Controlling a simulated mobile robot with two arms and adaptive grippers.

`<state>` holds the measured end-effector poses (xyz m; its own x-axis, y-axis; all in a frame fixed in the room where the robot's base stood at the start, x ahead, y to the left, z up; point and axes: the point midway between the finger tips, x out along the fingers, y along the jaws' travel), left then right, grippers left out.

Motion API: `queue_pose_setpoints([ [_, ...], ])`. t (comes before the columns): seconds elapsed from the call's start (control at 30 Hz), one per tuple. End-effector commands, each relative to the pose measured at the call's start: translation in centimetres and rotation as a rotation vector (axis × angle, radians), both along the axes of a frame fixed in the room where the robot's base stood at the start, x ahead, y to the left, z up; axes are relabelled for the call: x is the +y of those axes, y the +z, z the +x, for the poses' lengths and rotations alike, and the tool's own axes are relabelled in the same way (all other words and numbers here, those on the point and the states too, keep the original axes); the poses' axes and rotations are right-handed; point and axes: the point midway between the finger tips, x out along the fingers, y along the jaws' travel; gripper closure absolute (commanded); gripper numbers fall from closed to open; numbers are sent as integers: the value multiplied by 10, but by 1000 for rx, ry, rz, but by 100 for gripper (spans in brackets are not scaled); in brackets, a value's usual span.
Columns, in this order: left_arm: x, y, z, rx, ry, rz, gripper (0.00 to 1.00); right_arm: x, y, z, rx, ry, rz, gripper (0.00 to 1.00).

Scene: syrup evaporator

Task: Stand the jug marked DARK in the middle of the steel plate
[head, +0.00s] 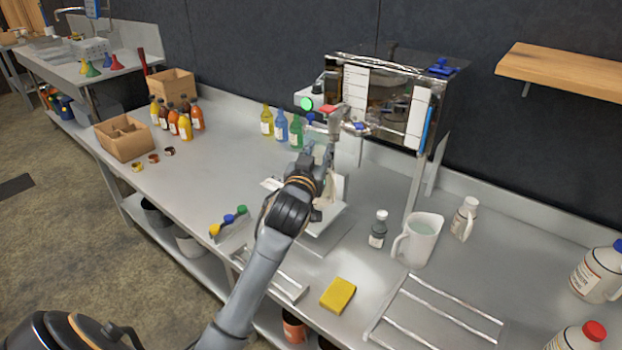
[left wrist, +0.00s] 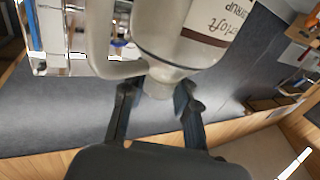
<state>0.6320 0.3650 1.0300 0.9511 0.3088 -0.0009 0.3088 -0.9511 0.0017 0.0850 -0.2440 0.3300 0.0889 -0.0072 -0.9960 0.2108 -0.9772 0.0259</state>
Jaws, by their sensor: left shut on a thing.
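My left gripper (head: 318,185) is over the middle of the bench, in front of the evaporator. In the left wrist view the left gripper (left wrist: 155,100) is shut on the neck of a pale jug (left wrist: 170,35) with a loop handle. Its label shows part of a name and "SYRUP"; no word DARK is readable. In the head view my arm mostly hides the jug; a beige sliver (head: 331,190) shows beside the fingers. A flat steel plate (head: 322,242) lies below the gripper. I cannot tell if the jug touches it. My right gripper is not in view.
The evaporator (head: 385,95) with its tap stands behind. The bench's left middle is clear.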

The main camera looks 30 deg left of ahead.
Motion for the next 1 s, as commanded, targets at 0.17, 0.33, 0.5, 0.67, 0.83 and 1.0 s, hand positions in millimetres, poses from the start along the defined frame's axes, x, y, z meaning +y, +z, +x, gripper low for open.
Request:
queue_pose_setpoints([
  [0.17,33,-19,32,1,2,4,100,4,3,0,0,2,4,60],
  [0.33,50,-54,51,2,1,-1,100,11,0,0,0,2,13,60],
  [0.5,59,-69,61,-2,-1,1,100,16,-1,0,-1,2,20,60],
  [0.67,65,-81,67,0,-1,0,100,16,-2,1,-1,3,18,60],
  [0.83,64,-104,66,0,-1,-1,100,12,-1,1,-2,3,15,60],
  [1.0,64,-109,66,-3,-3,0,100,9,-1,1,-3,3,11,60],
])
